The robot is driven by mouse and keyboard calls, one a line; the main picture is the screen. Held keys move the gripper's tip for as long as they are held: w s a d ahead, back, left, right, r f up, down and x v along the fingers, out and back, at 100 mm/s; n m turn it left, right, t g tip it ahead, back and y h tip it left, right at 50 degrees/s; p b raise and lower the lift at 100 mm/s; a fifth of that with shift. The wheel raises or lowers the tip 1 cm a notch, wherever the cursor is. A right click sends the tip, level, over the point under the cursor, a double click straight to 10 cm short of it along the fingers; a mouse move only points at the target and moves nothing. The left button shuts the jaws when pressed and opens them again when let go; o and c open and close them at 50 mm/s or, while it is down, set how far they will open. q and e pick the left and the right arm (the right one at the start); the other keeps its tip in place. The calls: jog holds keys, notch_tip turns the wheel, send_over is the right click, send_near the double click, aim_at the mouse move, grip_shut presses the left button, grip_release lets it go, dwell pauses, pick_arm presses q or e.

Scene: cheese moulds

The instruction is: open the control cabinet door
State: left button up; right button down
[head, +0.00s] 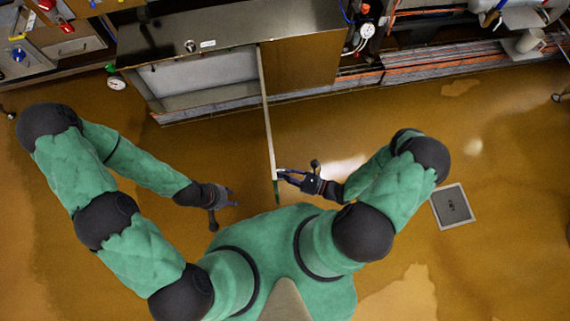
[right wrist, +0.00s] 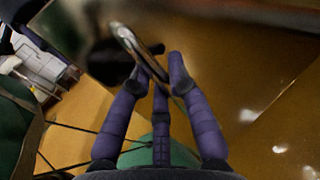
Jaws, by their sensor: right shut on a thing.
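The control cabinet (head: 205,75) stands against the wall at the top of the head view, its pale interior showing. Its door (head: 266,110) stands swung well out, seen nearly edge-on from above, with its free end close to my body. My right gripper (head: 282,174) is at that free end. In the right wrist view my right gripper (right wrist: 158,74) has its purple fingers closed around a metal loop handle (right wrist: 128,40). My left gripper (head: 233,199) is open and empty, left of the door's free end and apart from it.
Pipes and a gauge (head: 367,30) run along the wall to the right of the cabinet. Another gauge (head: 116,82) is at its left, near a bench with coloured controls (head: 20,55). A floor drain plate (head: 452,206) lies at right. The brown floor is otherwise clear.

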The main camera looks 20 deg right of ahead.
jog(key=shift+s+a, duration=0.25)
jog(key=shift+a, duration=0.1)
jog(key=c, duration=1.4)
grip_release()
jog(key=shift+c, duration=0.2)
jog(key=shift+d, duration=0.15)
jog(key=shift+w+d, duration=0.1)
jog(key=shift+d, duration=0.1)
jog(key=v, duration=1.1)
jog(key=shift+s+d, duration=0.25)
jog(key=shift+s, duration=0.1)
